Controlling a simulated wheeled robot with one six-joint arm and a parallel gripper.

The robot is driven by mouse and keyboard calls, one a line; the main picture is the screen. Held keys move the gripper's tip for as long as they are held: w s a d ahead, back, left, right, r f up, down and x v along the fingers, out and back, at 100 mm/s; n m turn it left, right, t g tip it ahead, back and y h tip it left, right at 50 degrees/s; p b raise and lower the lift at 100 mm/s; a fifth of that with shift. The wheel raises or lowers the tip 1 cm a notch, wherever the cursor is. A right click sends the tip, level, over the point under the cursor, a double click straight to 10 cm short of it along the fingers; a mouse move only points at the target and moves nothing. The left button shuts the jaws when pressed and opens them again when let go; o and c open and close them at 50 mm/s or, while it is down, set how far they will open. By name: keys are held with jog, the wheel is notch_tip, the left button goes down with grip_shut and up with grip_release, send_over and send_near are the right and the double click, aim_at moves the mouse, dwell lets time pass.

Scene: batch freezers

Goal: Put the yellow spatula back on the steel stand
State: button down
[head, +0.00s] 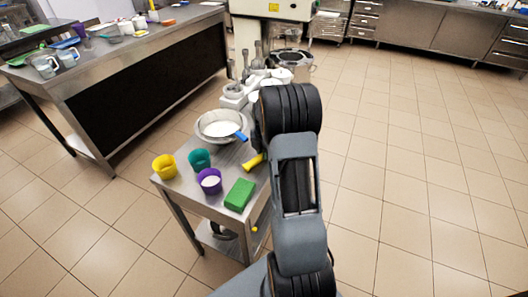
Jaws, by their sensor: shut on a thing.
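A yellow piece, which looks like the spatula's handle (253,161), pokes out to the left of my arm above the right part of the steel stand (168,192). Its other end is hidden behind my arm, so I cannot tell whether it touches the top. The stand is a small steel table with a lower shelf. My arm reaches forward over its right side. My gripper is hidden behind my own arm links, and its jaws and whatever is between them do not show.
On the stand are a yellow cup (164,167), a teal cup (199,159), a purple cup (209,181), a green block (240,194) and a steel bowl (212,131) with a blue-handled tool (241,136). A machine (272,10) stands behind. The floor at right (420,170) is clear.

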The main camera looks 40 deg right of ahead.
jog(key=shift+f, duration=0.15)
jog(key=c, duration=0.9)
grip_release()
jog(key=shift+c, duration=0.2)
notch_tip(320, 180, up, 12)
jog(key=s+a+r+m+t, duration=0.1)
jog(key=s+a+r+m, duration=0.25)
jog(key=a, duration=0.25)
jog(key=s+a+r+m+t, duration=0.1)
jog(key=s+a+r+m, duration=0.15)
jog(key=a+m, duration=0.3)
jog(key=s+a+f+m+t, duration=0.1)
jog(key=s+a+f+m, duration=0.1)
jog(key=s+a+m, duration=0.7)
jog(key=s+m, duration=0.1)
jog(key=s, duration=0.1)
jog(key=shift+s+a+f+m, duration=0.3)
jog(key=shift+s+a, duration=0.05)
jog(key=shift+a, duration=0.05)
